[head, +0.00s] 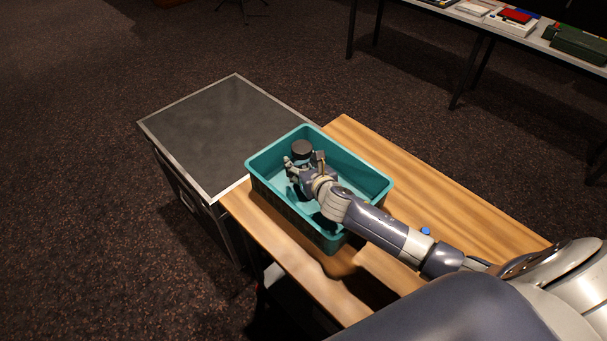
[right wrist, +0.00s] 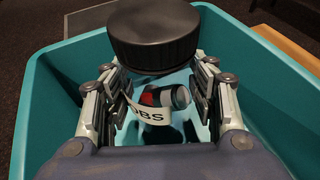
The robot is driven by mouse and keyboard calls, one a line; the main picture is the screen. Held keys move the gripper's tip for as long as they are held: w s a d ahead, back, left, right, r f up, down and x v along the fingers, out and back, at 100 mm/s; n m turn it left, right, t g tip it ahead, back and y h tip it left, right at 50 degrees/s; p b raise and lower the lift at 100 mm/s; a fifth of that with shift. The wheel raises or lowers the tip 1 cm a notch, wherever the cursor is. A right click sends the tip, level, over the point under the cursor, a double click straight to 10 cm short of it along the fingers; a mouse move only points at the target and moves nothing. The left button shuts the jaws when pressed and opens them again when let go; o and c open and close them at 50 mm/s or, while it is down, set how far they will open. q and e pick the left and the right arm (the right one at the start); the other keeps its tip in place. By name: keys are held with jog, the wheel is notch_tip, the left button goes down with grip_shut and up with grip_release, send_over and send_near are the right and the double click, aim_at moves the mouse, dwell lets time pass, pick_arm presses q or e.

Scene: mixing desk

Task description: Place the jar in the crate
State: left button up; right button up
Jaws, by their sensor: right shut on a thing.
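The jar has a wide black lid and a clear body with a white label; it shows in the right wrist view (right wrist: 155,35) and its lid shows in the head view (head: 302,148). Small red and dark things show through its side. My right gripper (head: 305,165) is shut on the jar, with one finger on each side below the lid. The teal crate (head: 350,165) stands open on the wooden table, and the jar is upright within its walls. I cannot tell whether the jar's base touches the crate floor. My left gripper is not in view.
A dark flight case (head: 225,130) adjoins the table at left. A white table (head: 470,22) with several items stands far back right.

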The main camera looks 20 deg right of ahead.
jog(key=shift+f, duration=1.85)
jog(key=shift+b, duration=0.3)
jog(key=shift+f, duration=0.15)
jog(key=o, duration=1.2)
jog(key=shift+c, duration=0.2)
jog(key=shift+s, duration=0.1)
jog(key=v, duration=0.6)
jog(key=shift+s+r, duration=0.25)
jog(key=shift+s+a+r, duration=0.1)
jog(key=shift+s+r, duration=0.1)
jog(key=shift+s, duration=0.25)
jog(key=shift+r, duration=0.1)
